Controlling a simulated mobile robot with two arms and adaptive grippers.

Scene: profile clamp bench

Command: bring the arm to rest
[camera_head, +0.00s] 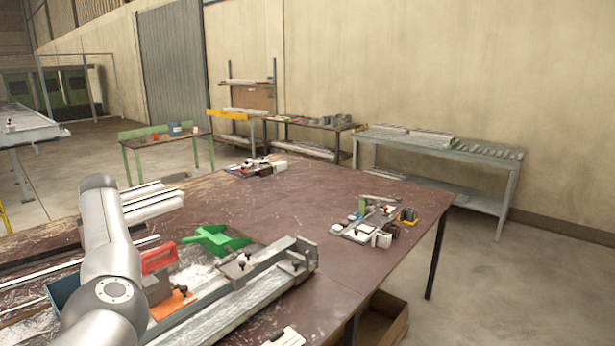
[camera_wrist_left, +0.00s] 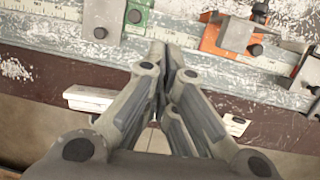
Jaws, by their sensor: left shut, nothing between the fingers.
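My left arm (camera_head: 112,260) comes in at the left of the head view, over the near left part of the brown bench (camera_head: 335,235). Its gripper is not visible there. In the left wrist view my left gripper (camera_wrist_left: 167,52) is shut and empty, with its fingers together. The fingertips show in front of the pale rail (camera_wrist_left: 75,38) of the clamp fixture; I cannot tell whether they touch it. An orange block (camera_wrist_left: 222,36) is right of the fingertips, and a grey metal plate (camera_wrist_left: 103,20) is left of them. My right gripper is not in view.
The long clamp fixture (camera_head: 245,302) lies along the bench's near side, with a bright green part (camera_head: 216,240) behind it. Small parts (camera_head: 365,222) cluster at the bench's right. The bench middle is mostly clear. A cardboard box (camera_head: 385,318) is below the right edge.

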